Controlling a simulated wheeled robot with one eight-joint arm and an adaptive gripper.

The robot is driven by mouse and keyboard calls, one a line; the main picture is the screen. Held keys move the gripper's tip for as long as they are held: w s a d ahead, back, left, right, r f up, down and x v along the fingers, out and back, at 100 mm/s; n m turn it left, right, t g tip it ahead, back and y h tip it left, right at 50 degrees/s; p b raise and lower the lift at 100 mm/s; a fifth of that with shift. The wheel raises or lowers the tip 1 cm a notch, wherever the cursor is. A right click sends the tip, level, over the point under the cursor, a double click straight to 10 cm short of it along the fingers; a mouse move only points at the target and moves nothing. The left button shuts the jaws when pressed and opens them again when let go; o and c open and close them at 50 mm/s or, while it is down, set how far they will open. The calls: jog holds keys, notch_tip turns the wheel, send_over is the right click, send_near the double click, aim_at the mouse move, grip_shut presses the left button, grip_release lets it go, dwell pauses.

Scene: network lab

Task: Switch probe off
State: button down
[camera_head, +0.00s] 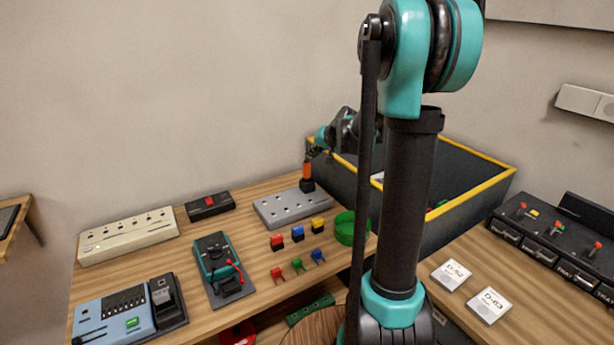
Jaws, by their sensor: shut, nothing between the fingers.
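No object is clearly readable as the probe. A teal handheld meter (214,252) with a red lead lies on a dark base on the left half of the bench. A small black box with a red switch (209,202) sits behind it, by the wall; its switch position is too small to tell. My gripper (312,154) is at the back of the bench, small and partly lost against my wrist. It is shut and empty, just above an orange and black upright piece (307,172) at the grey block's far right end. I cannot tell whether they touch.
A beige power strip (128,236), a blue device (112,315) and a grey holed block (280,210) share the bench. Small coloured parts, a green ring (350,228) and a yellow-rimmed bin (440,222) lie right of the meter. My arm hides part of the bin.

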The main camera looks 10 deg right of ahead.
jog(key=shift+r, duration=0.1)
notch_tip(320, 180, up, 6)
jog(key=shift+f, duration=0.1)
dwell(0.7)
